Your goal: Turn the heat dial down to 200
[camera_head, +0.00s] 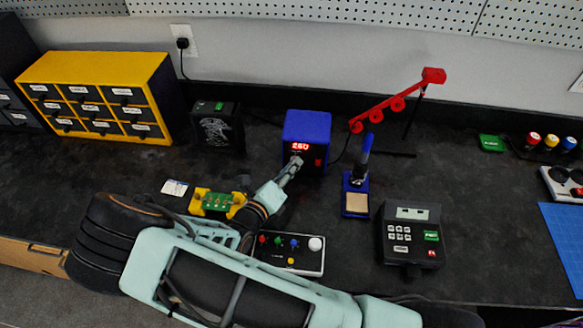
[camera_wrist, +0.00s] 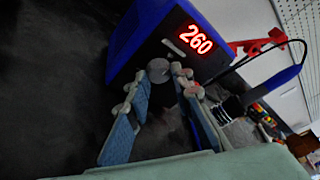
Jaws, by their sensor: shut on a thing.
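The blue soldering station (camera_head: 306,132) stands at the back of the bench, and its red display reads 260. It also fills the top of the wrist view (camera_wrist: 142,35), where the display (camera_wrist: 196,39) again shows 260. The grey round heat dial (camera_wrist: 158,70) is on the dark front panel, below and left of the display. My gripper (camera_head: 294,164) reaches the station's front from below. In the wrist view, my gripper (camera_wrist: 160,86) has its fingertips on either side of the dial, shut on it. In the head view the dial is hidden by the fingers.
A soldering iron in its blue stand (camera_head: 356,200) is right of the station. A red jointed arm (camera_head: 385,107) stands behind it. A green circuit board in a yellow holder (camera_head: 212,202) and a button box (camera_head: 308,262) lie near my arm. A keypad device (camera_head: 410,235) stands right.

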